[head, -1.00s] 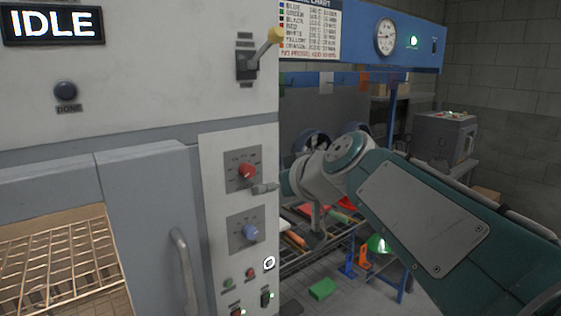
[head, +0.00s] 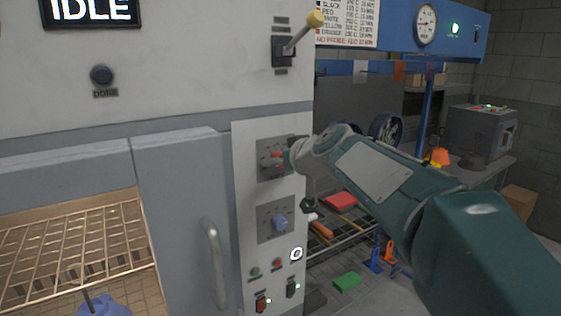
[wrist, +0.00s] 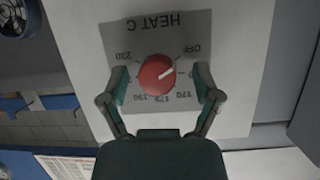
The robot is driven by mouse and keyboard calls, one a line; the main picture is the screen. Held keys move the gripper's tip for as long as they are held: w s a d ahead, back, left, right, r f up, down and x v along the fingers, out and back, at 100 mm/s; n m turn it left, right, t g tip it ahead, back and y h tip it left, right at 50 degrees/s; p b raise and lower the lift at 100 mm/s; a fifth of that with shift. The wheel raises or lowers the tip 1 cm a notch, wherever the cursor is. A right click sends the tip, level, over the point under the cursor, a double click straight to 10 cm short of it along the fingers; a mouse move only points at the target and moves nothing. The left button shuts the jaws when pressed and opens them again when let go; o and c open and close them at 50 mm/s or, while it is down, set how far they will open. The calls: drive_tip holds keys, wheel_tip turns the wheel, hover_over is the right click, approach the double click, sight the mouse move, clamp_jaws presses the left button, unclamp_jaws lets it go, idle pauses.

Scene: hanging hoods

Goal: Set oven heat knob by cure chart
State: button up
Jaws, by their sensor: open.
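The red heat knob (wrist: 157,75) sits on a grey plate marked HEAT C, upside down in the wrist view. Its white pointer aims up-right, toward the marks just below OFF. My gripper (wrist: 163,82) is open, with one finger on each side of the knob; I cannot tell whether they touch it. In the head view my gripper (head: 278,159) partly covers the heat knob's plate (head: 265,146). The cure chart (head: 348,22) hangs at the top, cut off by the frame, its print mostly too small to read.
A yellow-tipped lever (head: 300,38) is above. The display (head: 91,10) reads IDLE. The oven handle (head: 215,262) juts out at left. A rack with coloured parts stands behind my arm.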

drive_tip(key=shift+d, duration=0.1)
drive_tip(key=shift+c, duration=0.3)
clamp_jaws()
drive_tip(key=shift+m, duration=0.3)
drive_tip(key=shift+d+f+m+g+y, duration=0.1)
drive_tip(key=shift+m+g+y, duration=0.7)
drive_tip(key=shift+m+y, duration=1.3)
drive_tip(key=shift+m+h, duration=0.3)
drive_tip(key=shift+m, duration=0.1)
